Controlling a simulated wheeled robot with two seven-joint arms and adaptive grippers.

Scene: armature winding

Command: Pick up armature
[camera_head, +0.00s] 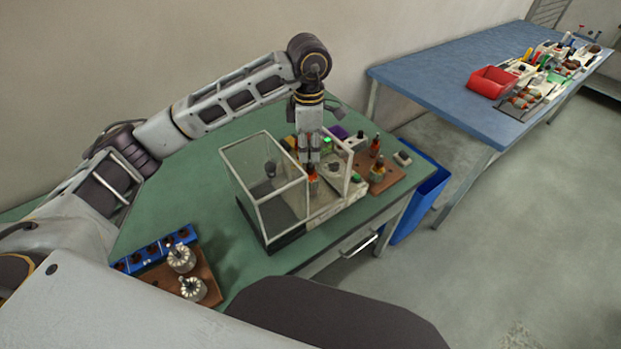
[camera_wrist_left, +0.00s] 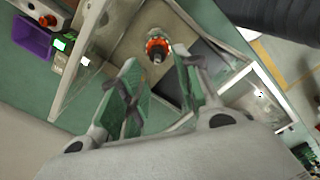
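An armature (camera_head: 313,186) with orange-red windings stands in the winding machine (camera_head: 322,205), beside its clear guard box (camera_head: 268,180). My left gripper (camera_head: 309,165) points down right above it. In the left wrist view the armature (camera_wrist_left: 157,47) shows its orange windings and dark shaft end, just beyond the gap between the open fingers of my left gripper (camera_wrist_left: 158,80). The fingers do not appear closed on it. My right gripper is not in view.
Two pale armature cores (camera_head: 181,258) stand on a brown board at the front left, by a blue holder (camera_head: 152,254). A purple bin (camera_wrist_left: 32,38) is near the machine. A blue bin (camera_head: 418,200) stands beside the green table (camera_head: 190,180). Clear glass panels surround the work spot closely.

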